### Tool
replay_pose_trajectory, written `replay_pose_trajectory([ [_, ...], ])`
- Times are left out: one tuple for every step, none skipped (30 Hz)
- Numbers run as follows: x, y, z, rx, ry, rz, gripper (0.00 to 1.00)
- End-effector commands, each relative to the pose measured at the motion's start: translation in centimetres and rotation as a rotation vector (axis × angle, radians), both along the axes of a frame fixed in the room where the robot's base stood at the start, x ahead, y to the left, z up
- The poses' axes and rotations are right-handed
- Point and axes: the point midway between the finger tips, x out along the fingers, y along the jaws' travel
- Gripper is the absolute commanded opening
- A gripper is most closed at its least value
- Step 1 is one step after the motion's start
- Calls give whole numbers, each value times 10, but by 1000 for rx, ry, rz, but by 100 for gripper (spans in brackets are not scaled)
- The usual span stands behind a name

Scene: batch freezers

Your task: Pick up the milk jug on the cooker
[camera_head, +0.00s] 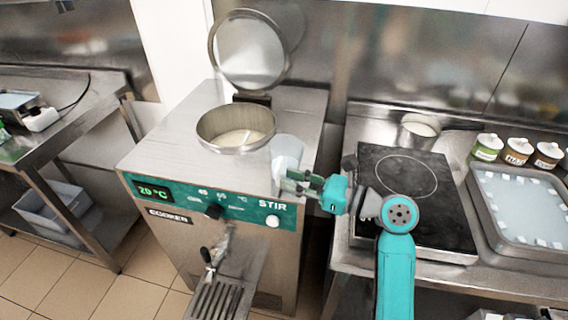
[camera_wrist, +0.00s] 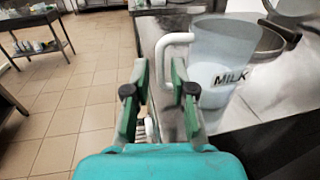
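The milk jug (camera_head: 287,153) is pale, translucent and upright on the right front part of the steel cooker (camera_head: 160,155), beside the open pot. In the wrist view the jug (camera_wrist: 225,50) shows its MILK label and a white handle (camera_wrist: 165,48) on its left side. My gripper (camera_head: 293,181) is at the cooker's front right edge, close to the jug's lower part. In the wrist view my gripper (camera_wrist: 160,62) is open, its green-padded fingers on either side of the handle's line. I cannot tell whether a finger touches the handle.
The cooker's round lid (camera_head: 249,50) stands open behind the pot (camera_head: 204,138). To the right are a black hotplate (camera_head: 440,215), a steel pan (camera_head: 405,140), several labelled jars (camera_head: 518,151) and a tray (camera_head: 478,195). A steel table (camera_head: 85,115) stands left across free floor.

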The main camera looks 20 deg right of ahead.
Motion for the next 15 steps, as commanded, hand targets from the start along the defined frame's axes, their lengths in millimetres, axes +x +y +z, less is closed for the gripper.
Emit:
replay_pose_trajectory([
  [6,5,2,0,-1,4,24],
  [9,8,2,1,-1,4,24],
  [14,12,4,0,-1,3,24],
  [17,14,4,0,-1,3,24],
  [20,17,4,1,-1,4,24],
  [24,20,4,1,-1,3,24],
  [26,22,4,1,-1,2,24],
  [28,24,3,0,0,2,24],
  [30,26,3,0,0,2,24],
  [31,27,3,0,0,2,24],
  [31,27,3,0,0,1,24],
  [32,27,3,0,0,1,24],
  [32,27,3,0,0,0,24],
  [32,27,3,0,0,0,24],
  [32,27,3,0,0,0,24],
])
